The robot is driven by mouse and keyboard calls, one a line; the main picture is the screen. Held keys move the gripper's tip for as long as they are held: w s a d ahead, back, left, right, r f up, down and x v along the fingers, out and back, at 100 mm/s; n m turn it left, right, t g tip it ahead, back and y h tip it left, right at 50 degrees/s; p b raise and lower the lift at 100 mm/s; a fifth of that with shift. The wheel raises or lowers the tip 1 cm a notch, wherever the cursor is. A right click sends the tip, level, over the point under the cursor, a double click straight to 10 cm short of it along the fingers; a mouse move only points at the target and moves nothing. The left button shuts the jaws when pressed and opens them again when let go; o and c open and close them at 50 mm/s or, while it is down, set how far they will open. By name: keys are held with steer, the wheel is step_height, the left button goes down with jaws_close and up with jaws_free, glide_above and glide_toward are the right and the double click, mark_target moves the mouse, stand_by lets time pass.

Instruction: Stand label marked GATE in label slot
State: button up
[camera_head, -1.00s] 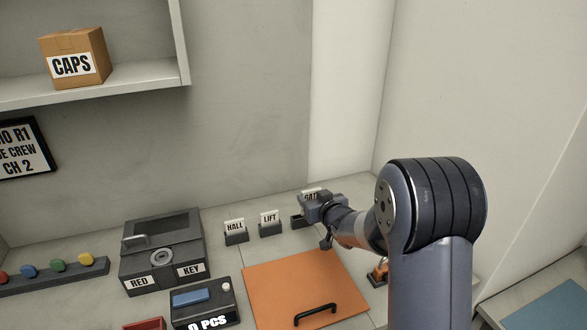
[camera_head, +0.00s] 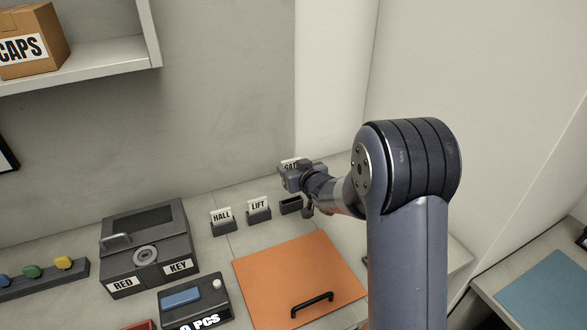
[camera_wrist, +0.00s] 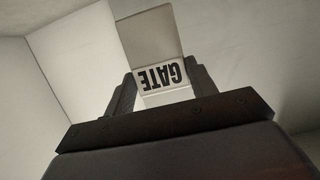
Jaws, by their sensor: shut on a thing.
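The GATE label (camera_head: 290,164) is a pale card with dark letters. My gripper (camera_head: 291,178) is shut on it and holds it above the third dark label slot (camera_head: 291,205), which looks empty. In the wrist view the GATE label (camera_wrist: 160,72) sits between the two fingers of my gripper (camera_wrist: 165,92), its letters upside down there. The gripper hides the lower part of the label in the head view. The label appears apart from the slot.
Labels HALL (camera_head: 222,216) and LIFT (camera_head: 259,206) stand in holders left of the empty slot. An orange panel with a black handle (camera_head: 290,270) lies in front. A dark RED KEY box (camera_head: 148,250) and a grey counter device (camera_head: 193,300) stand at left.

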steer(key=shift+f+b, duration=2.65)
steer(key=shift+f, duration=0.3)
steer(key=shift+f+b, duration=2.5)
steer(key=shift+b, duration=0.1)
steer(key=o, duration=1)
steer(key=shift+o, duration=0.2)
steer(key=b+v, duration=0.1)
steer(key=v, duration=1)
steer(key=shift+a, duration=0.1)
steer(key=shift+w, duration=0.1)
